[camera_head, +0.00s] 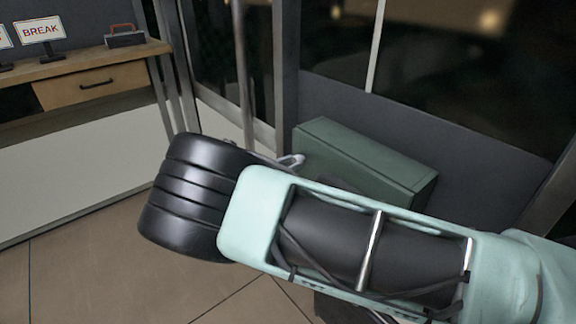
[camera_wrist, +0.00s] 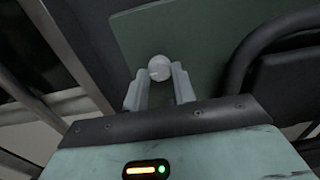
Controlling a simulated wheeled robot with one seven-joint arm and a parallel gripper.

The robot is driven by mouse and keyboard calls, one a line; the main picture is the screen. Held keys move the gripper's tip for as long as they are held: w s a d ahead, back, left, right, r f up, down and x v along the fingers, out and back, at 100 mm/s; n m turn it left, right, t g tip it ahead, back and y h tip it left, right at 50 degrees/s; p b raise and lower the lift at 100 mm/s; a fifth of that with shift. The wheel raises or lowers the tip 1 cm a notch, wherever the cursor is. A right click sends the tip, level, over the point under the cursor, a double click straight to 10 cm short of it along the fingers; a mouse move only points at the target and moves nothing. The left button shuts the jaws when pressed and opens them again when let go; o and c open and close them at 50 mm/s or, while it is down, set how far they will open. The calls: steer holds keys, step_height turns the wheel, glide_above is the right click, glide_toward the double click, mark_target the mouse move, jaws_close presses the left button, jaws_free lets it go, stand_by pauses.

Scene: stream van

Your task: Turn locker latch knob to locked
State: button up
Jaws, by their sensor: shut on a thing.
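The locker (camera_head: 365,160) is a dark green box against the dark wall, behind my arm in the head view. Its green face (camera_wrist: 208,40) also fills the upper middle of the wrist view. The latch knob (camera_wrist: 160,67) is a small, pale round knob on that face. My gripper (camera_wrist: 160,77) has its two light fingers closed on the knob, one on each side. In the head view, only part of my gripper (camera_head: 291,160) shows beside the locker; the knob is hidden there. The knob's turn angle and any lock marking cannot be made out.
A wooden desk (camera_head: 90,65) with a drawer stands at the left, holding a BREAK sign (camera_head: 40,30) and a small dark box (camera_head: 125,37) with a red handle. A thin metal pole (camera_head: 243,80) rises behind my arm. Tiled floor (camera_head: 75,270) is clear at the lower left.

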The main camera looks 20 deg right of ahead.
steer(key=m, duration=0.8)
steer(key=shift+m, duration=0.3)
steer(key=m+b, duration=0.1)
steer(key=m, duration=0.3)
steer(key=m+b, duration=0.1)
steer(key=m, duration=0.4)
steer(key=shift+b, duration=0.4)
steer(key=o, duration=1)
steer(key=shift+a, duration=0.15)
steer(key=v, duration=1.7)
steer(key=shift+s+a, duration=0.1)
